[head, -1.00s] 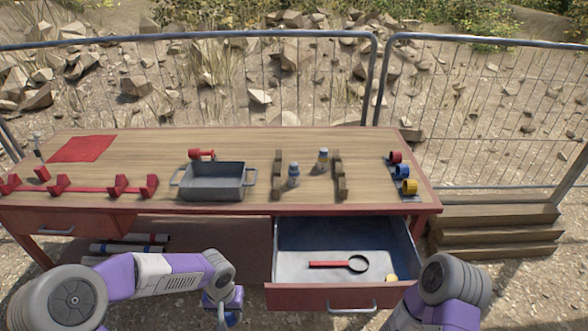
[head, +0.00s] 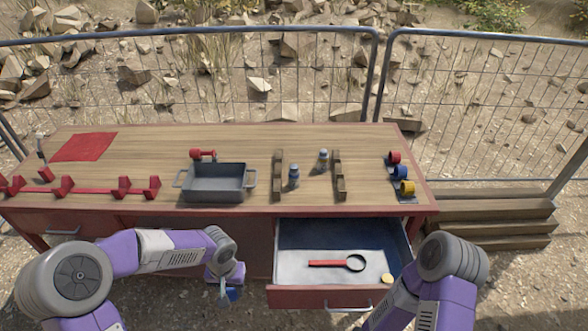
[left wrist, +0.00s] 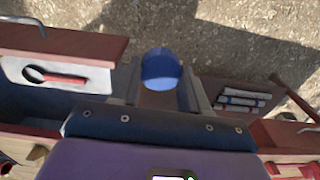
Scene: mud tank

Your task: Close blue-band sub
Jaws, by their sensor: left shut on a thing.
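Two small upright bottles with blue parts stand on the table between two wooden racks: a front one (head: 294,176) and a back one (head: 322,160). They are too small for me to make out their bands. My left gripper (head: 230,294) is low in front of the table, left of the open drawer. It is shut on a blue, rounded, cap-like thing (left wrist: 160,69), seen between its fingers in the left wrist view. My right arm shows at the lower right of the head view, but its gripper is out of view.
A grey tray (head: 215,197) and red, blue and yellow cup-like pieces (head: 404,188) stand on the table. Steps (head: 490,228) are at right.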

